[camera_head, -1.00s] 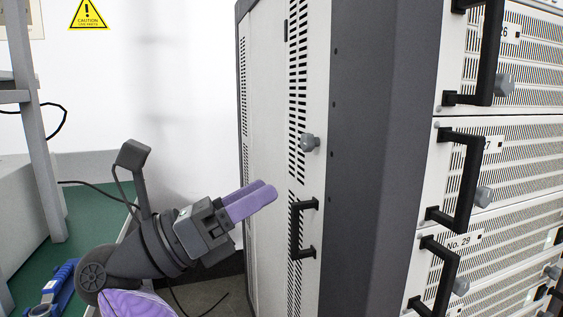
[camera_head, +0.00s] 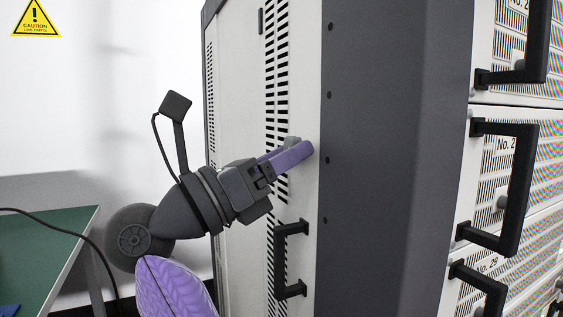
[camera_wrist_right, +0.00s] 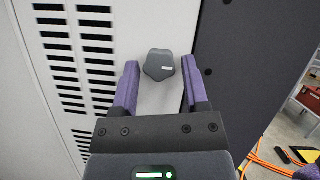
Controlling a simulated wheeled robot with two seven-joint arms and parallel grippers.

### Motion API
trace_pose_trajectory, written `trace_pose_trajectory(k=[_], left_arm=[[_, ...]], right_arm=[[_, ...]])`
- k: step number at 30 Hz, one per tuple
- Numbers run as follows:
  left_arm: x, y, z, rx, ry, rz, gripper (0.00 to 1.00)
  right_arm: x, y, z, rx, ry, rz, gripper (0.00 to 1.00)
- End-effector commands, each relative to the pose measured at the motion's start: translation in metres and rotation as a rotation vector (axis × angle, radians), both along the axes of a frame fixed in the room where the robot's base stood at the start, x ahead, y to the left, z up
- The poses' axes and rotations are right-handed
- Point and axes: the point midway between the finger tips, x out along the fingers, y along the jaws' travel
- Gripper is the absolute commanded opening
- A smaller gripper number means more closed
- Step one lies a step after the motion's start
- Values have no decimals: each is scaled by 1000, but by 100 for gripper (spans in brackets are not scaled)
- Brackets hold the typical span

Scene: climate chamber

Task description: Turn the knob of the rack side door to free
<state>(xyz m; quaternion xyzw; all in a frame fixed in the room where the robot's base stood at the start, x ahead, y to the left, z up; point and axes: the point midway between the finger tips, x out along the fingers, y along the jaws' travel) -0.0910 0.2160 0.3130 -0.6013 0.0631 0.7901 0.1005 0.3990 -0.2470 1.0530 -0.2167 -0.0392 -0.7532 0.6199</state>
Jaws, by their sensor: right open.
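The rack side door (camera_head: 237,100) is a pale panel with slotted vents. Its grey knob (camera_wrist_right: 159,65) shows in the right wrist view, standing between and just beyond the two purple fingertips of my right gripper (camera_wrist_right: 160,82). The fingers are apart, with a gap on each side of the knob. In the head view my right gripper (camera_head: 300,147) is up at the door above its black handle (camera_head: 290,260), and its fingers mostly hide the knob (camera_head: 292,141). My left gripper is not in view.
Rack drawers with black handles (camera_head: 520,190) stick out on the right. The dark rack corner (camera_head: 395,160) lies between them and the door. A green-topped table (camera_head: 45,250) stands at the lower left. A red crate (camera_wrist_right: 312,98) and orange cables (camera_wrist_right: 268,165) show in the right wrist view.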

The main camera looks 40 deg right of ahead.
Motion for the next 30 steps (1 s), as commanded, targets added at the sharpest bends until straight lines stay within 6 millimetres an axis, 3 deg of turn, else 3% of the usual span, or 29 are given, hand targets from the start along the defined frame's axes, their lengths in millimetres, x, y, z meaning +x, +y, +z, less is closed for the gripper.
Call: trace_pose_trajectory(k=[4, 12, 22, 30], left_arm=[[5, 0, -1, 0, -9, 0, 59], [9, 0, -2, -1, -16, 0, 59], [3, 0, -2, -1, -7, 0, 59], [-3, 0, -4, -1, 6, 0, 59]], right_arm=[[0, 0, 0, 0, 0, 0, 56], [0, 0, 0, 1, -1, 0, 0], [1, 1, -1, -6, -31, 0, 0], [2, 0, -2, -43, -188, 0, 0]])
